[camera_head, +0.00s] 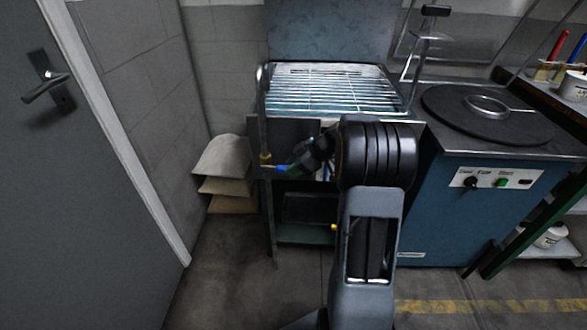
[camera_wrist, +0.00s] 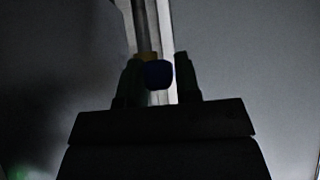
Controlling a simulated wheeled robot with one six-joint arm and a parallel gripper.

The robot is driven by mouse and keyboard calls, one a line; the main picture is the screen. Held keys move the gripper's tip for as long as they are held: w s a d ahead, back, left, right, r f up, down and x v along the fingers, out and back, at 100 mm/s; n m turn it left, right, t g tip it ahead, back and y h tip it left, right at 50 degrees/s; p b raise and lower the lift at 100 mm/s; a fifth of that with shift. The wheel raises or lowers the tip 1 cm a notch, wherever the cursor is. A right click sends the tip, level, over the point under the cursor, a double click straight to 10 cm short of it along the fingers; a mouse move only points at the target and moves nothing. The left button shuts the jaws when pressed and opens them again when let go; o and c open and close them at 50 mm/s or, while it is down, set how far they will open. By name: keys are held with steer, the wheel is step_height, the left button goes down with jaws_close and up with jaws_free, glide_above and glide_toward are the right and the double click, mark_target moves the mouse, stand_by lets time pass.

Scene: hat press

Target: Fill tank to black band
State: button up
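A brass valve (camera_head: 265,158) with a blue handle (camera_head: 283,168) sits on the upright pipe (camera_head: 262,110) at the front left corner of the steel grid-topped bench. My gripper (camera_head: 291,169) reaches left to this handle. In the wrist view the blue handle (camera_wrist: 158,75) lies between the two dark fingers of my gripper (camera_wrist: 159,70). It sits close to the left finger, and a thin bright gap shows beside the right finger, so the gripper looks open around it. I cannot make out a tank with a black band; my arm hides part of the bench's front.
A blue cabinet (camera_head: 430,205) with a round black plate (camera_head: 478,112) stands at the right. A grey door (camera_head: 95,200) is at far left. Floor before it is clear.

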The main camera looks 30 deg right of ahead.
steer(key=shift+o, duration=1.3)
steer(key=shift+s, duration=0.1)
steer(key=shift+d, duration=0.1)
steer(key=p+v, duration=0.3)
steer(key=v, duration=1)
steer(key=shift+r, duration=0.35)
steer(key=shift+s+d, duration=0.1)
steer(key=shift+d, duration=0.05)
steer(key=s+a+r+m+h+p, duration=0.4)
steer(key=s+a+r+m+p, duration=0.2)
steer(key=s+a+r+p, duration=0.2)
steer(key=s+a+r+m+g+h+p, duration=0.1)
steer(key=s+a+r+m+h+p, duration=0.3)
steer(key=s+a+r+p, duration=0.4)
steer(key=a+r+m+p, duration=0.1)
steer(key=a+r+p, duration=0.4)
steer(key=p, duration=0.3)
steer(key=shift+s+a+r+m+p, duration=0.15)
steer(key=shift+s+r+m+p, duration=0.2)
steer(key=shift+r, duration=0.4)
steer(key=shift+w, duration=0.1)
